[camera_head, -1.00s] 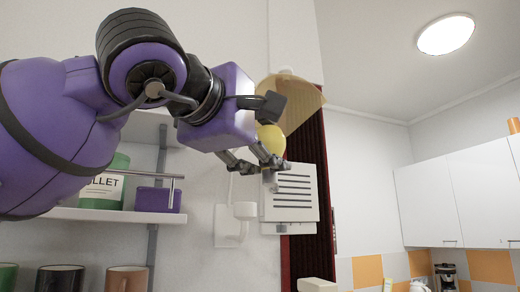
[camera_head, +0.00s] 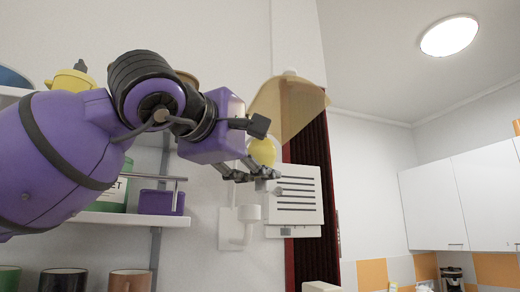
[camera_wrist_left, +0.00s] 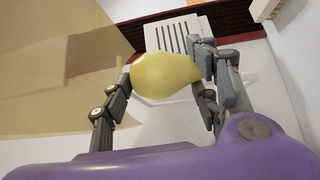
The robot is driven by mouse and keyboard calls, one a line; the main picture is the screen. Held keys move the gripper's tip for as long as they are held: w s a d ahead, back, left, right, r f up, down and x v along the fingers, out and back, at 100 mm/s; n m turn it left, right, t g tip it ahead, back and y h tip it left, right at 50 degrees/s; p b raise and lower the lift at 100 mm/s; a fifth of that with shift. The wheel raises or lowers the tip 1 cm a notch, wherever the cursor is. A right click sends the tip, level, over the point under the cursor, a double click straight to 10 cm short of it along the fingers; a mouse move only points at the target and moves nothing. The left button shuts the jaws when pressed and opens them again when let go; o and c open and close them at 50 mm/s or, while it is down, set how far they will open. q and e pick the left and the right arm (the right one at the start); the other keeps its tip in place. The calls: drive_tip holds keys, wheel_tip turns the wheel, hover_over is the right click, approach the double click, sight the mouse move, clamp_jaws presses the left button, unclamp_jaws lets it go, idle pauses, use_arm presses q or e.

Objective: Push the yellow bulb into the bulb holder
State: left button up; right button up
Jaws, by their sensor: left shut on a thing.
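The yellow bulb (camera_head: 262,151) is held between the fingers of my left gripper (camera_head: 252,174), in front of the wall. It also shows in the left wrist view (camera_wrist_left: 165,75), with a finger on each side. Its base is hidden or too small to make out. A white wall fitting with an upward cup (camera_head: 250,213), which looks like the bulb holder, is below the bulb and slightly left, apart from it in the picture. Depth between them is unclear. My right gripper is not in view.
A tan lampshade (camera_head: 288,105) hangs close above and behind the gripper; it fills the left of the wrist view. A white slotted box (camera_head: 296,205) is right of the holder. A shelf (camera_head: 125,217) with a purple box (camera_head: 160,202) and mugs below lie left.

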use_arm(q)
drive_tip(key=shift+w+a, duration=0.4)
drive_tip(key=shift+w, duration=0.8)
drive_tip(key=shift+w+a, duration=0.35)
drive_tip(key=shift+w, duration=0.85)
drive_tip(key=shift+w+a, duration=0.4)
drive_tip(key=shift+w, duration=0.8)
drive_tip(key=shift+f, duration=0.35)
drive_tip(key=shift+f, duration=1.2)
drive_tip(key=shift+f, duration=0.35)
drive_tip(key=shift+f, duration=0.1)
drive_tip(key=o, duration=1.2)
drive_tip(key=shift+w+f, duration=0.1)
drive_tip(key=v, duration=1.2)
